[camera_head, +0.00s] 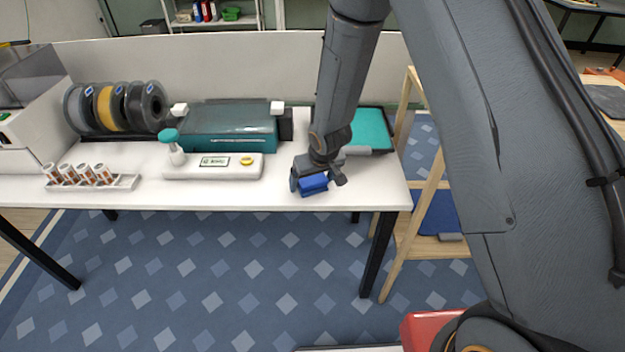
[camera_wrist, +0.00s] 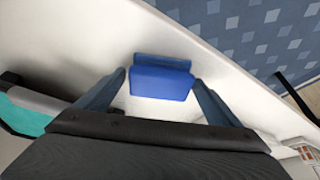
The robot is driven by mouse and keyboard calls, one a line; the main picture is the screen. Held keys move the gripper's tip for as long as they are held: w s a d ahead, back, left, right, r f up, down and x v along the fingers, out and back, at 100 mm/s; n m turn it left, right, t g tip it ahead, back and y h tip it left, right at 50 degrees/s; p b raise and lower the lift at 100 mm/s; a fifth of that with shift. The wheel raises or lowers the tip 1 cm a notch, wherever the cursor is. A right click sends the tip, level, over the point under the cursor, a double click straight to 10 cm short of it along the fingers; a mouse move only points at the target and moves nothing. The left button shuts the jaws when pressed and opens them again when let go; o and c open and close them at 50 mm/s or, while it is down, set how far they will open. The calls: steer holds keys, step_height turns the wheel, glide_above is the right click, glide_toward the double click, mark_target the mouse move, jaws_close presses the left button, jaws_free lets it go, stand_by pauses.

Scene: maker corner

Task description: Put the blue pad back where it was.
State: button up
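The blue pad (camera_head: 314,185) is near the front edge of the white table (camera_head: 240,197), toward its right end. It looks like a small bright blue block with a ridge along its far side, and it also shows in the wrist view (camera_wrist: 160,82). My gripper (camera_head: 318,180) points down at it. In the wrist view my gripper (camera_wrist: 160,88) has its fingers spread, one on each side of the pad. A narrow gap shows at the left finger; contact at the right finger is hard to tell. The pad's underside is hidden.
A white board (camera_head: 213,172) with a teal-topped knob and yellow ring lies left of my gripper. Behind are a teal machine (camera_head: 230,135), several spools (camera_head: 107,108) and a teal tray (camera_head: 372,130). A rack of vials (camera_head: 90,181) stands left. A wooden frame (camera_head: 413,210) stands right.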

steer(key=shift+r, duration=0.1)
steer(key=shift+r, duration=0.25)
steer(key=p+v, duration=0.5)
steer(key=v, duration=0.7)
steer(key=s+d+r+m+h, duration=0.2)
steer(key=s+d+r, duration=0.5)
steer(key=d+r, duration=0.3)
steer(key=s+d+r+m+g, duration=0.1)
steer(key=s+d, duration=0.1)
steer(key=s, duration=0.3)
steer(key=s+d+r+m+g, duration=0.1)
steer(key=s+d+r, duration=0.1)
steer(key=s, duration=0.4)
steer(key=shift+s+d+r, duration=0.25)
steer(key=shift+d+r, duration=0.05)
steer(key=shift+d, duration=0.45)
steer(key=shift+g, duration=0.4)
step_height(320, 180, down, 5)
steer(key=b, duration=0.5)
